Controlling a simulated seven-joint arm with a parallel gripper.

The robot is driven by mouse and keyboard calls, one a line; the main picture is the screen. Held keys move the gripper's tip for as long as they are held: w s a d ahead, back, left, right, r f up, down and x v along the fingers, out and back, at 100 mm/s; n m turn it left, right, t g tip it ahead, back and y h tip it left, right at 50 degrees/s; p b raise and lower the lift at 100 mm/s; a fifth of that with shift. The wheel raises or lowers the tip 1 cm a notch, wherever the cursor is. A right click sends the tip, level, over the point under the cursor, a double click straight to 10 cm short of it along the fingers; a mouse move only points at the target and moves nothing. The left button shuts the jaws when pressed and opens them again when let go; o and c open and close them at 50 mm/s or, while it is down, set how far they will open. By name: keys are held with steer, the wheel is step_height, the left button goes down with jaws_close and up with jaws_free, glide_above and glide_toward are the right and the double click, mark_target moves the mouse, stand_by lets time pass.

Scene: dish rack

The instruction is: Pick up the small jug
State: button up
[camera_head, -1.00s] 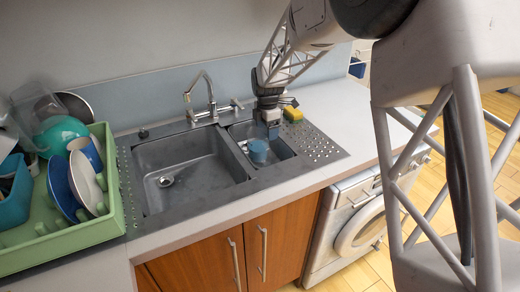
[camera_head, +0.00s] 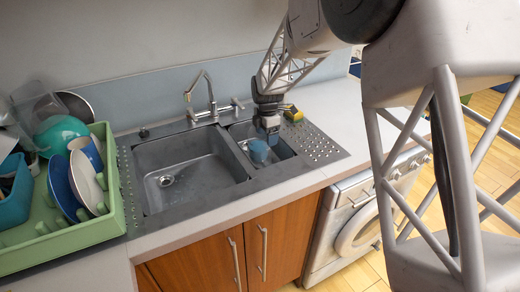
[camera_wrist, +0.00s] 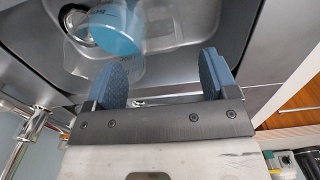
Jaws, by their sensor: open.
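A small jug with clear walls and a blue part (camera_head: 259,152) is in the small right-hand sink basin. In the wrist view the jug (camera_wrist: 118,34) is near the top left, beyond my fingertips. Its outline is faint and it looks tilted. My gripper (camera_head: 268,132) points down over this basin, just above the jug, and hides part of it. In the wrist view my gripper (camera_wrist: 163,74) is open, with two blue finger pads spread apart and nothing held between them. I cannot tell whether a finger touches the jug.
The tap (camera_head: 211,97) stands behind the empty large basin (camera_head: 190,170). A yellow sponge (camera_head: 293,114) lies behind the ribbed drainer (camera_head: 318,145). A green dish rack (camera_head: 75,235) with plates and bowls stands at left. The counter at right (camera_head: 345,100) is clear.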

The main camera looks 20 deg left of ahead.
steer(key=shift+s+d+f, duration=0.1)
steer(key=shift+f, duration=1.2)
steer(key=shift+s+d+f, duration=0.1)
steer(key=shift+f, duration=1.15)
steer(key=c, duration=1.3)
steer(key=shift+c, duration=0.3)
steer(key=shift+r, duration=0.1)
steer(key=shift+r, duration=4.95)
steer(key=shift+w, duration=0.1)
